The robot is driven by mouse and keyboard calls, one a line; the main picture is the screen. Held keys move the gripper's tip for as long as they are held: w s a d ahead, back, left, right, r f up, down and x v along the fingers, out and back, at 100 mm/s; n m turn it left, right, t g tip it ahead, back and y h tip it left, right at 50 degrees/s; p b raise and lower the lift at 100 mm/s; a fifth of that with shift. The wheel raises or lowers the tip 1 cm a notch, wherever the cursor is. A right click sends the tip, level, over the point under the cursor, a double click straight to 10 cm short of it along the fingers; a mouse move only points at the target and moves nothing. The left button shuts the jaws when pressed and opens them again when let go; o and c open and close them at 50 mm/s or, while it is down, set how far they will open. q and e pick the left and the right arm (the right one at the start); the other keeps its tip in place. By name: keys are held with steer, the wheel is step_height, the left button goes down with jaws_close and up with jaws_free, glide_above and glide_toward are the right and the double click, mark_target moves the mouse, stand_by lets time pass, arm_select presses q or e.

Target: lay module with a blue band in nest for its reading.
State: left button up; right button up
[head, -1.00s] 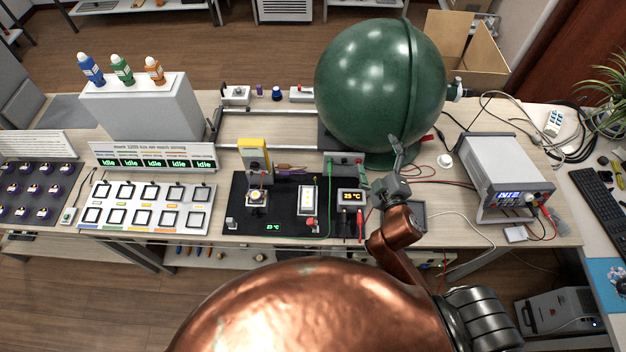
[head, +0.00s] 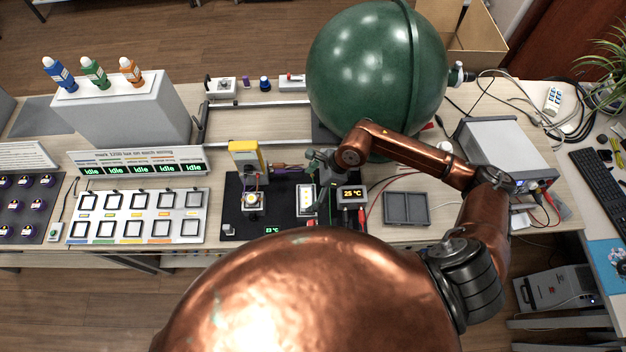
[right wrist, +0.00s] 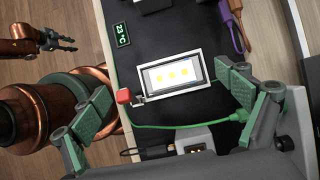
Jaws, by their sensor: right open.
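A black mat (head: 233,215) on the bench carries a nest with a round yellow-lit part (head: 252,201) and, to its right, a white-framed nest (head: 307,208). My right gripper (head: 322,170) hangs over the mat's right part. Its green-padded fingers (right wrist: 165,95) are wide apart and empty, with the framed module between them in the picture. My left gripper (right wrist: 66,42) shows only in the right wrist view, its fingers apart and empty.
A white rack of square slots (head: 138,215) and a dark tray of purple parts (head: 22,207) lie left. A green cable (right wrist: 190,126) crosses the mat.

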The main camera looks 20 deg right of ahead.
mark_target(305, 198)
steer(key=shift+h, duration=0.5)
steer(key=shift+w+a+f+p, duration=0.15)
steer(key=shift+w+f, duration=0.1)
steer(key=shift+f, duration=1.1)
steer(key=shift+w+a+f+p, duration=0.1)
steer(key=shift+w+a+f, duration=0.15)
steer(key=shift+f, duration=1.05)
steer(key=shift+w+a+f+p, duration=0.15)
steer(key=shift+w+f, duration=0.1)
steer(key=shift+f, duration=1.1)
steer(key=c, duration=1.4)
